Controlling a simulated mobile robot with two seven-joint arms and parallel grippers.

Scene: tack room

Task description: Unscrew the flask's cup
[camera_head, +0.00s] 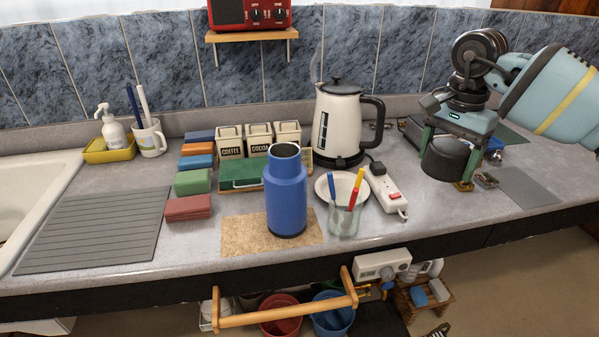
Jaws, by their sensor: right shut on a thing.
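The blue flask (286,198) stands upright on a cork mat (240,230) near the front of the counter. Its dark round top (284,150) is bare, with no cup on it. My right gripper (446,165) is at the right, well apart from the flask. It is shut on a dark grey cup (443,160), which looks like the flask's cup, held between its green fingers above the counter. The cup's inside is hidden. My left gripper is not in view.
A kettle (341,120) stands behind the flask. A glass with pens (345,215), a white plate (325,185) and a power strip (386,190) lie between flask and gripper. Coloured blocks (192,182) and canisters (259,138) stand left. A grey mat (527,187) lies right.

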